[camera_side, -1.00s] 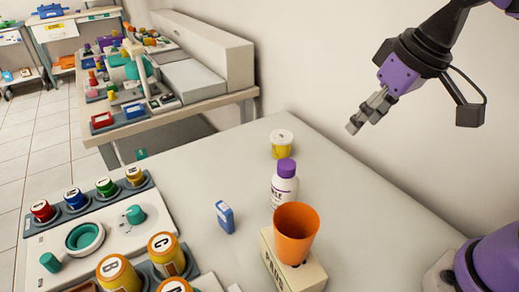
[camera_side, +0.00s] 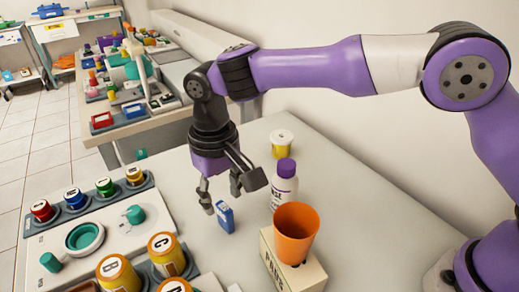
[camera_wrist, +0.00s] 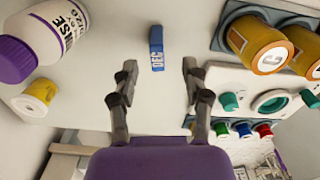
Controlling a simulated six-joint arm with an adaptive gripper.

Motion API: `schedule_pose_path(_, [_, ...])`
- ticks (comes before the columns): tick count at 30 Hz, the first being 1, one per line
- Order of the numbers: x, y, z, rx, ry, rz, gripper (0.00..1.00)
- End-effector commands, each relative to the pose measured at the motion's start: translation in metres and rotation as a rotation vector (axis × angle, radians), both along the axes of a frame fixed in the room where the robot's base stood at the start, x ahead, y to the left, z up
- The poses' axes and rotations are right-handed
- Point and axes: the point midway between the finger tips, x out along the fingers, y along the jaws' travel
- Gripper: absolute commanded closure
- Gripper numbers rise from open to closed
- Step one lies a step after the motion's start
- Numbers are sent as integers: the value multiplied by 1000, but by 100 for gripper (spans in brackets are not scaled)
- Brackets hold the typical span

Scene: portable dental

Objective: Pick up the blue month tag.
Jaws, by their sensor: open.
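The blue month tag (camera_side: 225,218) stands on the pale table in the side view, between the white tray unit and the bottle. In the wrist view the blue tag (camera_wrist: 157,48) shows the letters "DEC" and lies beyond the fingertips, in line with the gap between them. My gripper (camera_side: 207,205) is beside the tag, just to its left and a little above in the side view. In the wrist view my gripper (camera_wrist: 157,72) has its two fingers spread with nothing between them. I cannot tell whether a finger touches the tag.
A white bottle with a purple cap (camera_side: 285,187) stands right of the tag, with a yellow-and-white tub (camera_side: 281,143) behind. An orange cup (camera_side: 296,232) sits on a cream box (camera_side: 268,262) in front. A white tray unit (camera_side: 95,240) with several capped jars is at left.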

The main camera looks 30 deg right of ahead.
Motion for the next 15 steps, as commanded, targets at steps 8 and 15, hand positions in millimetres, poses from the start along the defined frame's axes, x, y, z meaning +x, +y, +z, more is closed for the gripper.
schedule_pose_path(8, [4, -3, -34, -1, 2, -1, 46])
schedule_pose_path(15, [4, -3, -58, 0, -2, 0, 46])
